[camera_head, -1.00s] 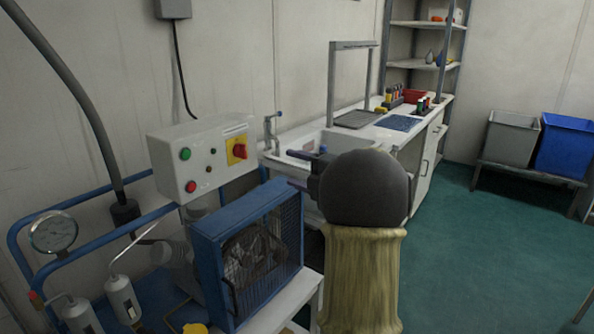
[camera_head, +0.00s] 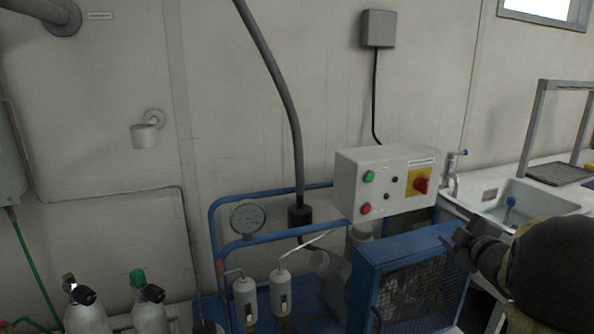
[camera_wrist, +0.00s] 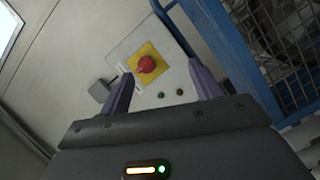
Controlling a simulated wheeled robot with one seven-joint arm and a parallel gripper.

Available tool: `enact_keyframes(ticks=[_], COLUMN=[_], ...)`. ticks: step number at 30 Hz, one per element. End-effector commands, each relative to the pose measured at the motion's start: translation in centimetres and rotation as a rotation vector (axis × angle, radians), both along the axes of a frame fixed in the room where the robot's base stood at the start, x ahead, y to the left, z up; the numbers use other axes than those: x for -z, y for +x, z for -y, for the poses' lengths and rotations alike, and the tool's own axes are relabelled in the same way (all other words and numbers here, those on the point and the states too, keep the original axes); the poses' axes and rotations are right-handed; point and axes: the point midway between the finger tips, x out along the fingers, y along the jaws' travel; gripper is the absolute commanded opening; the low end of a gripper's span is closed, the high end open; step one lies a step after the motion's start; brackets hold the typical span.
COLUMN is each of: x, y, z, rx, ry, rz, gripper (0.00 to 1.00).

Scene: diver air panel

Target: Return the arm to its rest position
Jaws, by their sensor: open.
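My gripper (camera_head: 457,240) is at the lower right of the head view, in front of the blue caged compressor frame (camera_head: 365,270). In the wrist view its two purple fingers (camera_wrist: 163,90) stand apart with nothing between them. Beyond them is the control box (camera_head: 345,185), white with a green button, a red button and a red rotary switch on a yellow plate (camera_head: 412,190). The switch also shows in the wrist view (camera_wrist: 147,64), apart from the fingers. The dark rounded part of my arm fills the lower right corner of the head view.
A sink (camera_head: 520,205) and counter stand at the right, behind my arm. A pressure gauge (camera_head: 247,219) and white filter canisters (camera_head: 246,300) are on the blue frame. Gas cylinders (camera_head: 150,312) stand at the lower left. A thick grey hose (camera_head: 280,90) runs down the wall.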

Motion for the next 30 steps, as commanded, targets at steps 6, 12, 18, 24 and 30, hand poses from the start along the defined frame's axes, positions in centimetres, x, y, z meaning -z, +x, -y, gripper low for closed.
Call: enact_keyframes(ticks=[6,12,18,24,30], x=[5.6,11.7,16.9,19.6,19.2], y=[-2.0,-7.0,-14.4,-20.6,-24.6], z=[-4.8,-10.3,-16.1,-20.0,-22.2], rx=[0.207,0.397,0.588,0.724,0.811], ry=[0.305,0.558,0.75,0.842,0.885], rz=[-0.22,-0.48,-0.759,-0.962,-1.082], gripper=[0.64,0.64,0.64,0.64,0.64])
